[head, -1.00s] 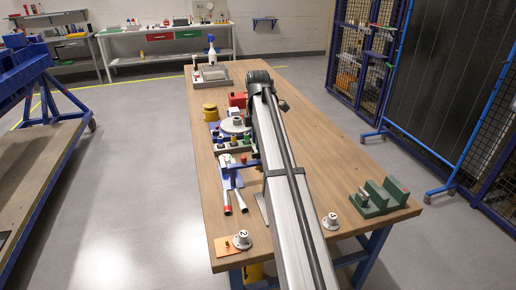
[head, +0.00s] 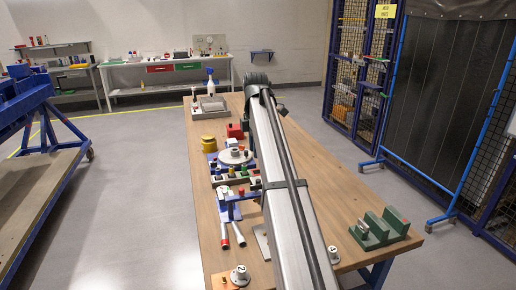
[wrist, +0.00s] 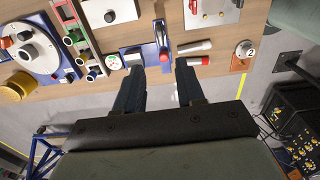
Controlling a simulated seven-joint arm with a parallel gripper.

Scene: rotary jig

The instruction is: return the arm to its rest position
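My gripper (wrist: 159,66) shows in the wrist view with its two dark fingers apart and nothing between them. In the head view my long silver arm link runs from the bottom up over the bench, and my gripper is not visible there.
A dark curtain on a blue frame (head: 450,110) stands right.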

